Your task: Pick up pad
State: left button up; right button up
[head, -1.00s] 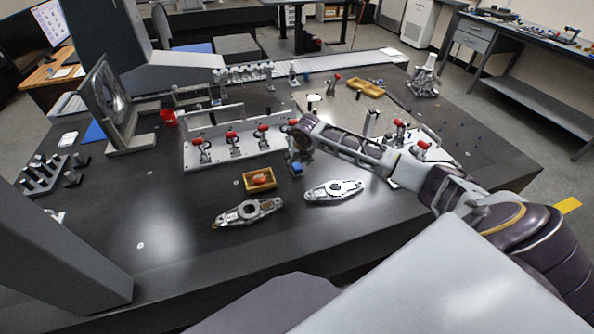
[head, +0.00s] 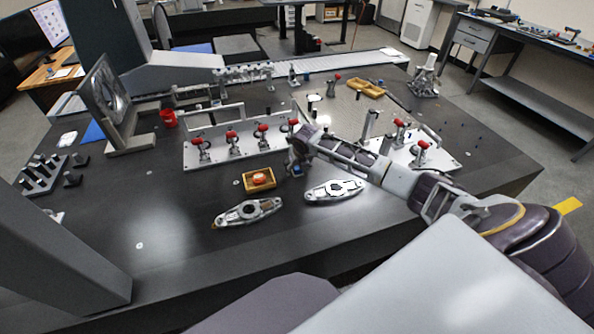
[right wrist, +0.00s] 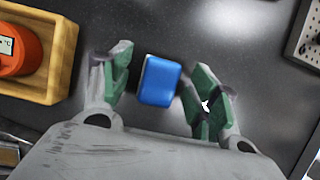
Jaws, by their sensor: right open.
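The pad looks like a small blue block (head: 296,171) on the dark table, beside the wooden tray and behind the right metal bracket. It also shows in the right wrist view (right wrist: 160,81), between the two green-lined fingers. My left gripper is not in view.
A wooden tray (head: 246,187) with an orange round gauge (head: 260,178) is close on the left. Two metal brackets (head: 247,212) (head: 334,191) lie in front. A fixture plate with red-handled clamps (head: 220,153) stands behind. The table's front left is clear.

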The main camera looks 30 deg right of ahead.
jog(key=shift+c, duration=0.9)
jog(key=c, duration=0.9)
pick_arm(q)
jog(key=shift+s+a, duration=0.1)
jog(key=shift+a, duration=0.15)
pick_arm(e)
jog(key=shift+r, duration=0.15)
jog(key=shift+c, duration=0.2)
jog(key=shift+r, duration=0.55)
notch_tip(320, 180, up, 8)
jog(key=shift+f+p, duration=0.2)
jog(key=shift+p, duration=0.2)
jog(key=shift+r, duration=0.45)
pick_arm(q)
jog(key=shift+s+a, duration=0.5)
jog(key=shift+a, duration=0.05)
